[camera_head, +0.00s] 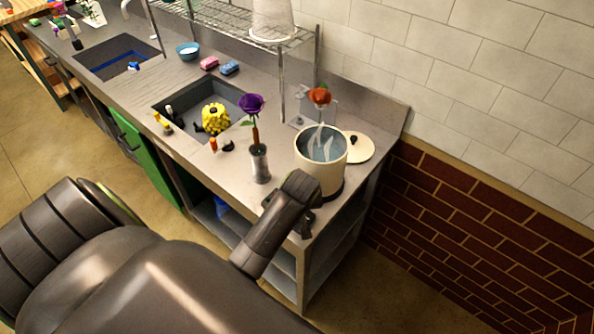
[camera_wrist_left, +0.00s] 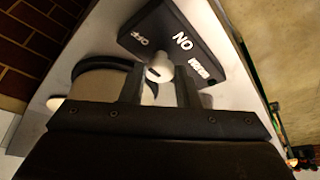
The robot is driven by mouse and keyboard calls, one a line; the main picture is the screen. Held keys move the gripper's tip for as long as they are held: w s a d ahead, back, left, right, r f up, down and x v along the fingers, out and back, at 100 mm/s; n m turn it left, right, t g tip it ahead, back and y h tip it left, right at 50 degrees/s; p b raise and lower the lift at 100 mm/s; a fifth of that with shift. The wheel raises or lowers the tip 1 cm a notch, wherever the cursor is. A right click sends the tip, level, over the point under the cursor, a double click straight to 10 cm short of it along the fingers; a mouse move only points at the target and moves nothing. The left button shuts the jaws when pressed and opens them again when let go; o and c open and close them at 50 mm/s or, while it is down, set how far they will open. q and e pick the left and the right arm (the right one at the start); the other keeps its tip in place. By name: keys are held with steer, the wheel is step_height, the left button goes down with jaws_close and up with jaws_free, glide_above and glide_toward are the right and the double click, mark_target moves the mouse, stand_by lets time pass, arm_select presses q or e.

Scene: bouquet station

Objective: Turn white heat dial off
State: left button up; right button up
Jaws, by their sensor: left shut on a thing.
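The white heat dial (camera_wrist_left: 159,68) is a small knob on a dark control box (camera_wrist_left: 190,42) with white lettering. OFF is on the left side of the box in the left wrist view, larger ON lettering is in the middle, and a smaller label is to the right. My left gripper (camera_wrist_left: 160,88) is shut on the dial, one finger on each side. The dial's exact pointing is hard to tell. In the head view my left gripper (camera_head: 306,218) is at the counter's near right corner, and my arm hides the dial. My right gripper is not in view.
A cream pot (camera_head: 318,172) of water stands just behind my left gripper, a round lid (camera_head: 358,147) beside it. A metal vase (camera_head: 259,166) with a purple flower (camera_head: 251,104) stands to the left. A sink (camera_head: 200,98) holds a yellow object (camera_head: 214,119).

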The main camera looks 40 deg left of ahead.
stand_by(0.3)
arm_select(q)
steer(key=o, duration=1)
steer(key=shift+r, duration=0.15)
steer(key=p+v, duration=0.2)
steer(key=v, duration=1.5)
steer(key=shift+d+p, duration=0.15)
steer(key=shift+p, duration=0.15)
